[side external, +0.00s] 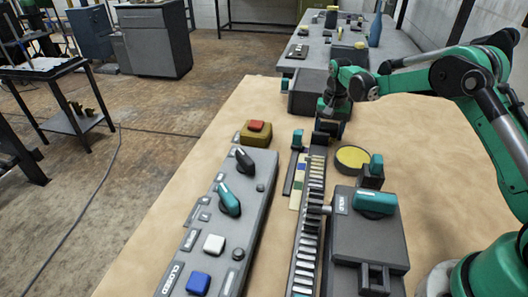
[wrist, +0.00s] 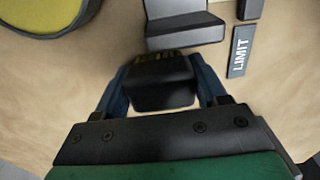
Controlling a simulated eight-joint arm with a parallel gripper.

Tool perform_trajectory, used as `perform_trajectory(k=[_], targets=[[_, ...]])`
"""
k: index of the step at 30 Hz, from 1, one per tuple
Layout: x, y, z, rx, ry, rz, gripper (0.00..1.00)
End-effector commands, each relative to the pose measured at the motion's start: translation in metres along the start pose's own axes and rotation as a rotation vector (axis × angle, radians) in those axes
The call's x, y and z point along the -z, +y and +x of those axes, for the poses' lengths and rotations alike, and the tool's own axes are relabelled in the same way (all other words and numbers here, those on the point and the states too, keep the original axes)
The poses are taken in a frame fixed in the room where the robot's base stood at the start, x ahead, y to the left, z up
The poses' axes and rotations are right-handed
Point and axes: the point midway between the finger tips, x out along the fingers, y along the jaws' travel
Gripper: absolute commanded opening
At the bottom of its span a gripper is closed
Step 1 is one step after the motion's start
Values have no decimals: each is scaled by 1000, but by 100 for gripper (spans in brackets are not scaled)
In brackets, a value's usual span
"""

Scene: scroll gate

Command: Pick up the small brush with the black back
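The small brush (wrist: 160,88) has a black back, with a strip of yellow bristles at its far end in the wrist view. It sits between the two blue fingers of my gripper (wrist: 162,80), one finger along each side. I see no clear gap between fingers and brush, but I cannot tell whether they press on it. In the side view my gripper (side external: 326,125) points down at the far end of the slatted track; the brush is hard to make out there. Whether the brush rests on the table is hidden.
A round yellow-topped dish (side external: 353,158) stands right of my gripper. The slatted track (side external: 310,215), a control panel (side external: 215,235) with knobs and buttons, and a grey HOLD box (side external: 368,240) are nearer. A LIMIT label (wrist: 238,52) lies close by. Bare tabletop (side external: 225,125) is at left.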

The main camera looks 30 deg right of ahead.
Motion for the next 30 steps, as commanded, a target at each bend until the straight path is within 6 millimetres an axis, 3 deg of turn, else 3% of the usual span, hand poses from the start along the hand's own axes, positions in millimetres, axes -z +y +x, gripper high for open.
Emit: perform_trajectory(k=[1,3,11,17,20,30], targets=[[0,0,0,0,0,0,20],[0,0,0,0,0,0,5],[0,0,-3,0,0,0,5],[0,0,-23,0,0,0,5],[0,0,-45,0,0,0,5],[0,0,-151,0,0,0,5]])
